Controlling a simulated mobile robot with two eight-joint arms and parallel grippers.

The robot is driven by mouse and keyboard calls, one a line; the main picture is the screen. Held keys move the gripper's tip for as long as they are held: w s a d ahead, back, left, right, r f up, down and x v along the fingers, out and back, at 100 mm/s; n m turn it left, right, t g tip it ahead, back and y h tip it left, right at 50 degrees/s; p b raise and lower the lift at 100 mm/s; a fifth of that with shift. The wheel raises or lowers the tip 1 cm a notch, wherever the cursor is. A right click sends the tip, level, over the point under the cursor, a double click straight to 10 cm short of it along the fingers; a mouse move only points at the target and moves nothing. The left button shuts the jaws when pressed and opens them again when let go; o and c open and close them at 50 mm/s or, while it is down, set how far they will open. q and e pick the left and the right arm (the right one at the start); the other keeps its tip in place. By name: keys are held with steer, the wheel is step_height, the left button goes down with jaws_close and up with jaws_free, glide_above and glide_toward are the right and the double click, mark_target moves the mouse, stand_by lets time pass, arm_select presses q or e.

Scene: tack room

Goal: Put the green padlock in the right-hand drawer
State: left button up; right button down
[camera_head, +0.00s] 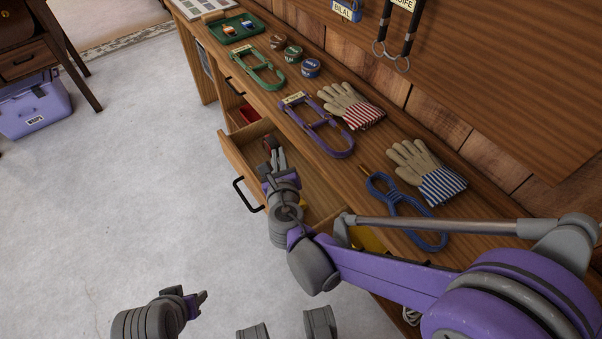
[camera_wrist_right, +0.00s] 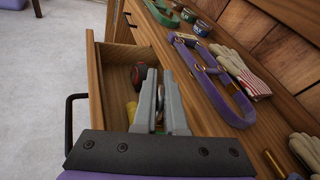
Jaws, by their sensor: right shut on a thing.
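My right gripper (camera_head: 275,150) reaches over the open drawer (camera_head: 232,153) of the wooden bench. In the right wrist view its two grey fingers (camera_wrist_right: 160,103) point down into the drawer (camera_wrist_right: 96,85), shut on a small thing. Only a bit of metal shows between the fingers; its colour and shape are mostly hidden, so I cannot confirm it is the green padlock. No green padlock shows clearly elsewhere. My left gripper (camera_head: 200,298) is low over the floor, away from the bench; its jaw opening is unclear.
The drawer holds a red-and-black item (camera_wrist_right: 139,73) and a yellow item (camera_wrist_right: 131,110). A black handle (camera_head: 235,87) shows farther left on the bench. The benchtop carries green, purple and blue tack pieces, tins (camera_head: 310,68) and gloves (camera_head: 350,103).

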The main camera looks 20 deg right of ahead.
steer(key=d+f+b, duration=0.1)
steer(key=d+f, duration=0.1)
steer(key=f, duration=0.1)
steer(key=w+d+f+b, duration=0.1)
steer(key=d+f, duration=0.1)
steer(key=f, duration=0.2)
steer(key=w+d+f+b, duration=0.1)
steer(key=f+b, duration=0.1)
steer(key=f, duration=0.2)
steer(key=shift+d, duration=0.4)
steer(key=shift+w+d+r+m, duration=0.15)
steer(key=shift+r+m, duration=0.1)
steer(key=shift+m, duration=0.25)
steer(key=shift+d+m+g+y+b, duration=0.2)
steer(key=shift+m+g+y+b, duration=0.4)
steer(key=shift+b, duration=0.05)
steer(key=shift+f+b, duration=0.55)
steer(key=shift+f, duration=0.75)
steer(key=shift+f, duration=0.15)
steer(key=c, duration=1)
jaws_free()
